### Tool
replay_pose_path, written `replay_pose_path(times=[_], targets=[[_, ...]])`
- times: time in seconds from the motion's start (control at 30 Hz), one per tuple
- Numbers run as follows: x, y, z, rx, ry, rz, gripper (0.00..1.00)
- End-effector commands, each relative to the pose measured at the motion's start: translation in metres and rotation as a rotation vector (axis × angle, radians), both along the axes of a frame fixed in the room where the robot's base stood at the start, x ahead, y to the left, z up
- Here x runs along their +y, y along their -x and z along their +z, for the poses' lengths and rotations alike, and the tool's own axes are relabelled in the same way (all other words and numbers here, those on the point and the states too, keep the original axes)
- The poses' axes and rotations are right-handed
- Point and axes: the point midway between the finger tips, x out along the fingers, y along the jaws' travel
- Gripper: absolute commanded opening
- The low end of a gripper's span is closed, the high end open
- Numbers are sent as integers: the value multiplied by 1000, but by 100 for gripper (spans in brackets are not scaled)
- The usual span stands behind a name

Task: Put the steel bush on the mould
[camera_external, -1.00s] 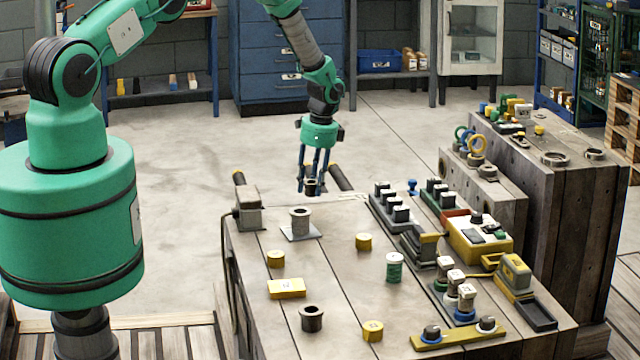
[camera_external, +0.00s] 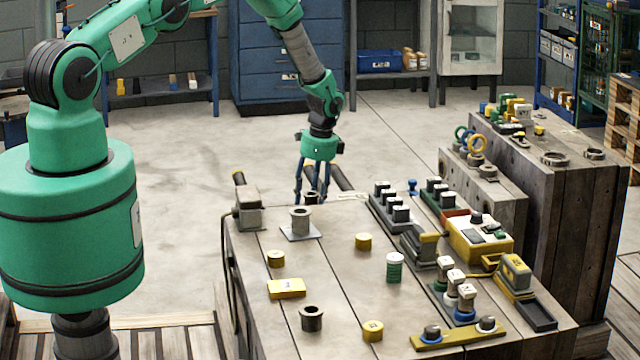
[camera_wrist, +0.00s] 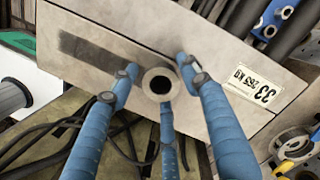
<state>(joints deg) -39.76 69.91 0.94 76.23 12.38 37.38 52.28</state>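In the wrist view the bush (camera_wrist: 160,84) sits end-on among three blue fingers. My gripper (camera_external: 312,194) is closed around it, pointing down. I cannot tell for certain which surface is the mould, or whether the bush touches anything below.
A grey flanged cylinder (camera_external: 300,221) stands on a small plate near the gripper. Another dark bush (camera_external: 311,318), yellow blocks and a green-and-white can (camera_external: 394,267) stand nearer. Black-and-white switch blocks (camera_external: 390,203) lie to the right. Dark cables (camera_wrist: 65,130) show in the wrist view.

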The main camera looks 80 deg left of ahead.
Motion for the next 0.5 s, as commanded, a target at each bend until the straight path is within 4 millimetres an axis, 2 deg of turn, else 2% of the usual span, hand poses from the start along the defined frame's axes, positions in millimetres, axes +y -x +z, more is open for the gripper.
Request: replay_pose_path(times=[0.5], targets=[[0, -1, 6, -1, -1, 0, 51]])
